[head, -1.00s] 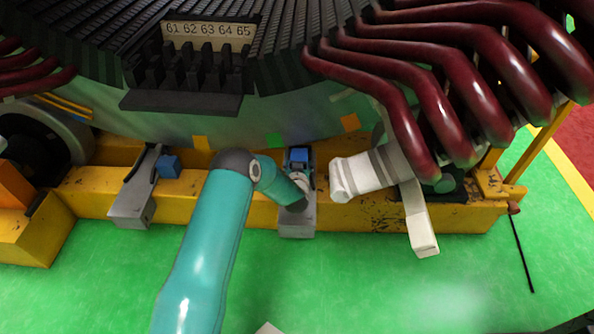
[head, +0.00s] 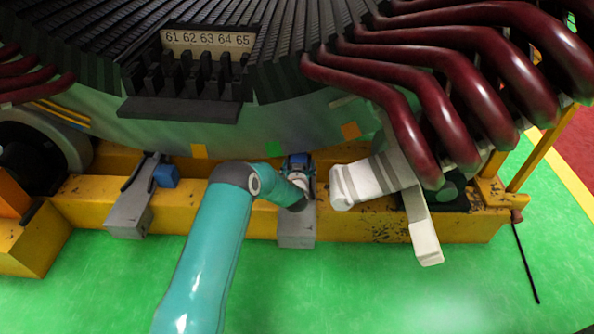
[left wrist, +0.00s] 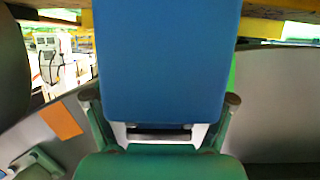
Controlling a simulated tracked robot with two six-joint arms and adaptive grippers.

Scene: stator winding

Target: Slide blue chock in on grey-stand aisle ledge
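A blue chock (head: 298,160) is at the far end of the middle grey stand (head: 297,237), under the machine's curved side. My left gripper (head: 300,180) is at its near side, partly hidden by its own wrist. In the left wrist view, the blue chock (left wrist: 168,60) fills the upper middle, with the fingers (left wrist: 160,100) against its two sides. Whether the chock rests on the ledge is hidden. A second blue chock (head: 166,176) sits beside the left grey stand (head: 130,217). My right gripper is not in view.
A yellow beam (head: 220,208) runs behind the stands. A white banded roll (head: 370,182) lies to the right, near another grey stand (head: 425,243). Dark red coil ends (head: 400,120) overhang the right side. The green floor (head: 330,290) in front is clear.

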